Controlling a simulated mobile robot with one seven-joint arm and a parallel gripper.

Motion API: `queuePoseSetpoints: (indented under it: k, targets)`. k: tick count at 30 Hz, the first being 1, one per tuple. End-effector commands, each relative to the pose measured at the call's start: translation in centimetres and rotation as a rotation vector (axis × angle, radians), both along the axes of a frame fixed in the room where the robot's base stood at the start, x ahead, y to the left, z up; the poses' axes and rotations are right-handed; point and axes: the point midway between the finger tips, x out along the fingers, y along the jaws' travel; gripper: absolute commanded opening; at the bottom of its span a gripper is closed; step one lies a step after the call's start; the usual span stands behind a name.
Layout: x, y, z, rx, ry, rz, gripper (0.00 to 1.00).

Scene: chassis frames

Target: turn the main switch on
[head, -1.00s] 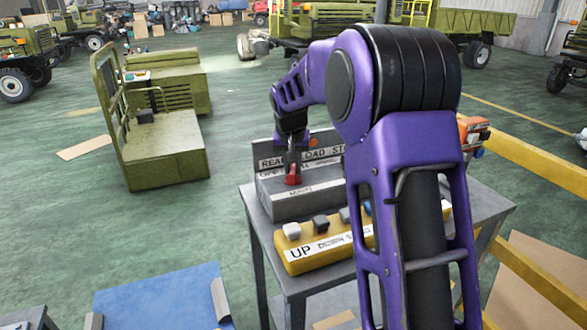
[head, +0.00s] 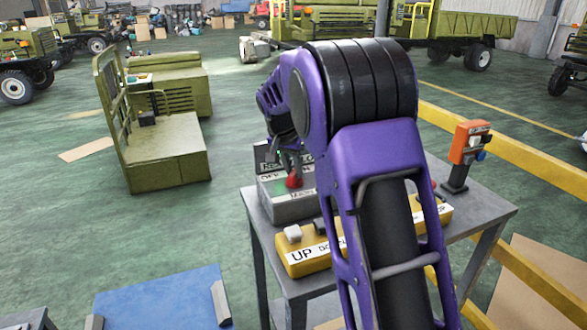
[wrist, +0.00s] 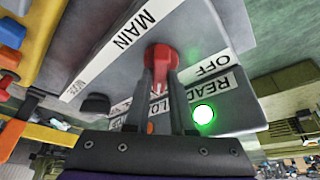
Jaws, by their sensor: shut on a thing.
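The main switch is a red handle (wrist: 162,57) on a grey switch box (head: 290,207) on the table. It also shows in the head view (head: 294,181). My gripper (wrist: 161,75) is shut on the red handle, with one dark finger on each side. The fingers hide part of the handle and of the labels behind it. White labels read MAIN and OFF by the handle, and READY by a lamp. The green lamp (wrist: 203,113) is lit, and green light falls on the box top in the head view.
A yellow button box (head: 310,262) marked UP stands in front of the switch box on the table (head: 480,212). An orange control box (head: 470,142) on a stand is at the right. My arm hides much of the table's middle.

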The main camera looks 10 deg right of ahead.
Motion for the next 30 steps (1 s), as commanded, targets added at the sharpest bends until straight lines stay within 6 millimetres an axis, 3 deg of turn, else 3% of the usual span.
queuePoseSetpoints:
  k: [4,5,9,20,23,30]
  targets:
    - [0.0,0.0,0.0,0.002,0.0,-0.001,0.0]
    - [0.0,0.0,0.0,0.002,0.0,-0.001,0.28]
    - [0.0,0.0,0.0,0.001,0.001,-0.001,0.53]
    - [-0.1,0.1,0.4,0.001,-0.001,0.0,0.53]
    - [-0.4,0.4,1.5,0.001,-0.002,0.001,0.53]
    - [-2.1,1.5,6.6,0.002,-0.004,0.002,0.53]
